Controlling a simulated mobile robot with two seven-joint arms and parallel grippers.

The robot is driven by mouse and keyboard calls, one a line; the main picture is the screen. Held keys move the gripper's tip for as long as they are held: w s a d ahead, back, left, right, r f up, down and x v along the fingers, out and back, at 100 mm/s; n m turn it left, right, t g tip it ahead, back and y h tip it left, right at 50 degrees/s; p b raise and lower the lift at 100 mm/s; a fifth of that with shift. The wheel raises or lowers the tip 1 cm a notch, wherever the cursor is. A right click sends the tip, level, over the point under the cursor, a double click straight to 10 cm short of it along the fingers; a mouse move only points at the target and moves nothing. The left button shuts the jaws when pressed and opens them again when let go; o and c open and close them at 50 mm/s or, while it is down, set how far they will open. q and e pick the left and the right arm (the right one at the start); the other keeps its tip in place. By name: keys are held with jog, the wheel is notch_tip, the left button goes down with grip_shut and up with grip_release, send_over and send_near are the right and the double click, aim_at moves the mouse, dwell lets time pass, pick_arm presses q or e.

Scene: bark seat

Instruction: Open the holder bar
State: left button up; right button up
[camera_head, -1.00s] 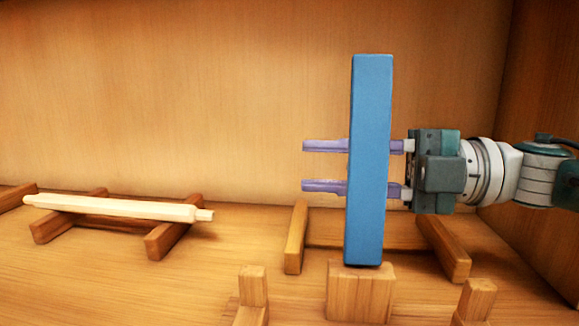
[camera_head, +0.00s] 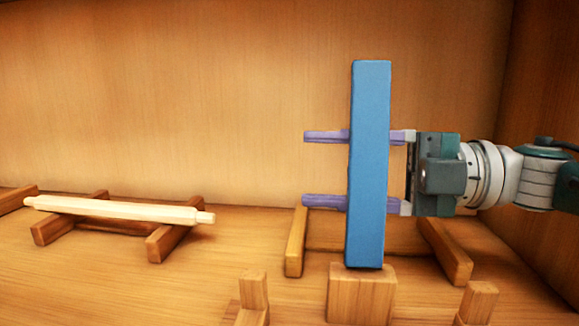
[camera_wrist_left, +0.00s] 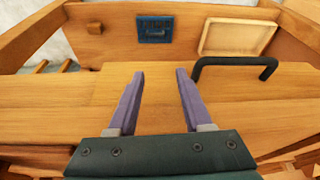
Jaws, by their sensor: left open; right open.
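The blue holder bar (camera_head: 369,165) stands upright in the head view, its lower end at a wooden block (camera_head: 361,294). My right gripper (camera_head: 306,169) comes in from the right, its two purple fingers apart, one above the other. The bar hides the middle of both fingers, and their tips show past its left side. I cannot tell whether they touch it. My left gripper (camera_wrist_left: 160,74) is open and empty in the left wrist view, above a wooden surface.
A pale wooden rod (camera_head: 115,209) lies across wooden rests at the left. Short wooden posts (camera_head: 253,290) stand in front. The left wrist view shows a black handle (camera_wrist_left: 235,61), a dark blue square (camera_wrist_left: 155,29) and a cream panel (camera_wrist_left: 237,38).

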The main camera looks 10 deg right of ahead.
jog(key=shift+r, duration=0.15)
notch_tip(320, 180, up, 20)
jog(key=p, duration=1.6)
jog(key=shift+p, duration=0.35)
